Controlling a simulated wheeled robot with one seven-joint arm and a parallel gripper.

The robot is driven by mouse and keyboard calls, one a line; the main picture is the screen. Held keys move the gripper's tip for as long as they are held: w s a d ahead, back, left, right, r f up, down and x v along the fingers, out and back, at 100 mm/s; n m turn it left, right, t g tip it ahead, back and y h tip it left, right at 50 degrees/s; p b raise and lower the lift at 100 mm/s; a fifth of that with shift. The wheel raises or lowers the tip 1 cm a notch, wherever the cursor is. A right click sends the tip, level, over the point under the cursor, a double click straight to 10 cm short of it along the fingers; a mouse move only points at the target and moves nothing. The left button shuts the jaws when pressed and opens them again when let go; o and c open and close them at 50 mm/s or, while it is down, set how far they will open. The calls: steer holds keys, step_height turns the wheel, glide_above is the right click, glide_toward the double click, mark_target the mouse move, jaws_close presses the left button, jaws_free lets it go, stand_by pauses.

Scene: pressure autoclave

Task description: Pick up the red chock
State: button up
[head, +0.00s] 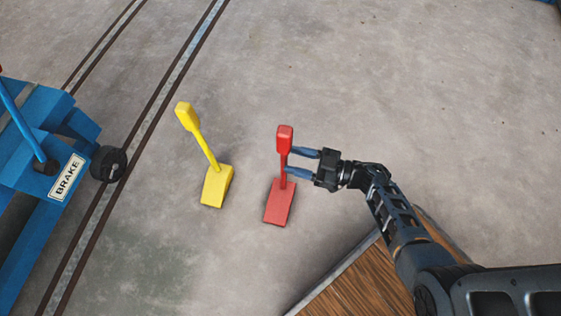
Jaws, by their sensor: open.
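The red chock (279,204) rests on the concrete floor near the middle of the head view. Its red handle (285,140) rises from the wedge base and ends in a thicker grip. My gripper (289,162) comes in from the right with its two blue fingers apart. The fingertips are at the chock's handle, one near the grip and one lower on the stem. I cannot tell whether the stem lies between the fingers or just beyond their tips, or whether they touch it.
A yellow chock (217,187) with a yellow handle stands to the left of the red one. Farther left are floor rails (150,115) and a blue cart (30,170) with a "BRAKE" label. A wooden platform (360,285) lies at the bottom right. The floor above is clear.

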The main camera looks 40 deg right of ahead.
steer(key=b+x, duration=0.1)
steer(key=x, duration=0.1)
steer(key=b+x, duration=0.1)
steer(key=x, duration=0.2)
steer(key=shift+a+r, duration=0.25)
steer(key=shift+a, duration=0.15)
steer(key=shift+c, duration=0.2)
jaws_close()
stand_by(0.9)
